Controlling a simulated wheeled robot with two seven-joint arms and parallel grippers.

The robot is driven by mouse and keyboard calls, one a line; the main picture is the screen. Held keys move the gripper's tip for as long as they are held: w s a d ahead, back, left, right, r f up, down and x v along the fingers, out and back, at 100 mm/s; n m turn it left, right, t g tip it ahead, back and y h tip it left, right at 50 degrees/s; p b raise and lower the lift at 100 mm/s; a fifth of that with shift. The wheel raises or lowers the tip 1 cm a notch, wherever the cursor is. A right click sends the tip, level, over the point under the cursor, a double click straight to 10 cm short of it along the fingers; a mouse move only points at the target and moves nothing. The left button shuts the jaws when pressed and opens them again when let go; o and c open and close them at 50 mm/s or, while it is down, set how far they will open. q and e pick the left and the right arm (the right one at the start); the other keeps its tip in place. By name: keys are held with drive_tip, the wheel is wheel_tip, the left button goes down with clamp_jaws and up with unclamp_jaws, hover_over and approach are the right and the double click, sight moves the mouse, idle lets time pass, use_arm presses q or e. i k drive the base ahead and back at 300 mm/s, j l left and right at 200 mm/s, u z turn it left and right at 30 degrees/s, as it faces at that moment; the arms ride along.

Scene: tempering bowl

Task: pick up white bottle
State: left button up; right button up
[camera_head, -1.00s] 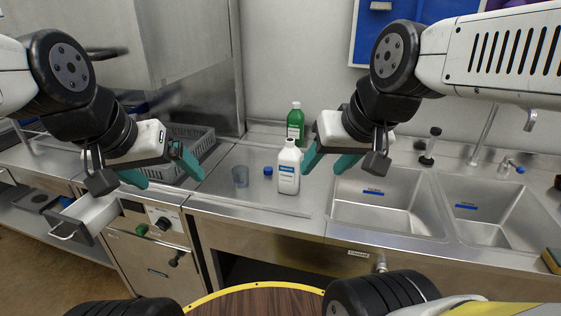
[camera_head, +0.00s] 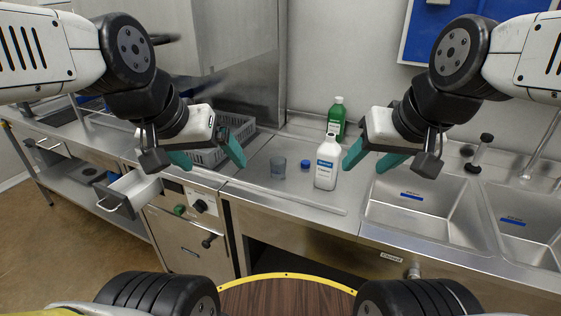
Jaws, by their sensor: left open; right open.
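The white bottle (camera_head: 326,166) stands upright on the steel counter, with a blue-and-white label and no cap on its neck. My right gripper (camera_head: 370,164) is open, with its teal fingers just right of the bottle; I cannot tell whether they touch it. My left gripper (camera_head: 210,158) is open and empty, well to the left of the bottle, in front of the grey crate.
A green bottle (camera_head: 337,118) stands behind the white one. A blue cap (camera_head: 305,164) and a clear cup (camera_head: 278,168) are to its left. A grey crate (camera_head: 236,130) is further left. Sinks (camera_head: 425,212) lie to the right. A drawer (camera_head: 135,190) stands open at left.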

sight(328, 159)
drive_tip(key=j+z, duration=0.1)
drive_tip(key=z, duration=0.4)
drive_tip(key=j+z, duration=0.1)
drive_tip(key=z, duration=0.35)
drive_tip(key=i+j+z, duration=0.1)
drive_tip(key=z, duration=0.4)
drive_tip(key=j+z, duration=0.15)
drive_tip(key=z, duration=0.8)
drive_tip(key=k+j+z, duration=0.55)
drive_tip(key=j+z, duration=0.2)
drive_tip(key=k+j, duration=0.45)
drive_tip(key=j+z, duration=0.05)
drive_tip(key=j, duration=0.05)
